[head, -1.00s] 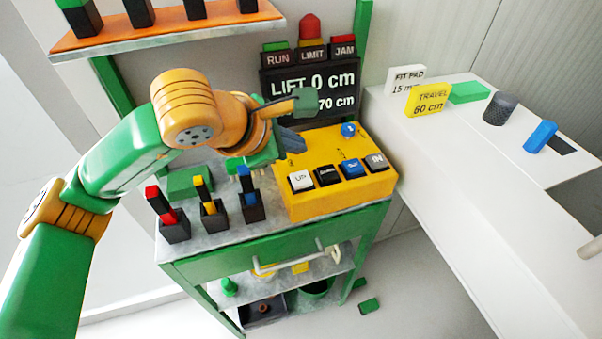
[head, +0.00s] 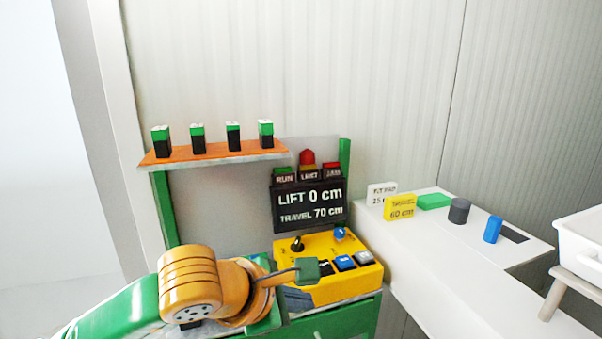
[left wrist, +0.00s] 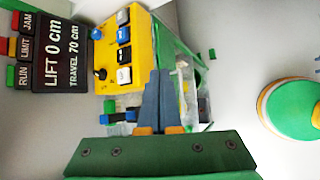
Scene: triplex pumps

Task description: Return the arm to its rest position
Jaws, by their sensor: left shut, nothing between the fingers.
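My left arm comes in from the lower left in the head view, green with orange joints. Its gripper (head: 298,299) shows in part at the front left of the yellow control panel (head: 325,292), overlapping it in the picture. In the left wrist view the two grey fingers (left wrist: 160,82) are together with nothing between them. The panel (left wrist: 111,76) lies beyond them there, apart from the fingertips as far as I can tell. A black lever (head: 297,243), a blue knob (head: 340,234) and several buttons sit on the panel. My right gripper is not in view.
A dark display (head: 308,205) reads LIFT 0 cm, TRAVEL 70 cm. An orange shelf (head: 215,155) holds several green-and-black blocks. A white counter (head: 420,255) at right carries a yellow 60 cm sign (head: 400,207), a green block and two cylinders. A white bin (head: 580,245) stands far right.

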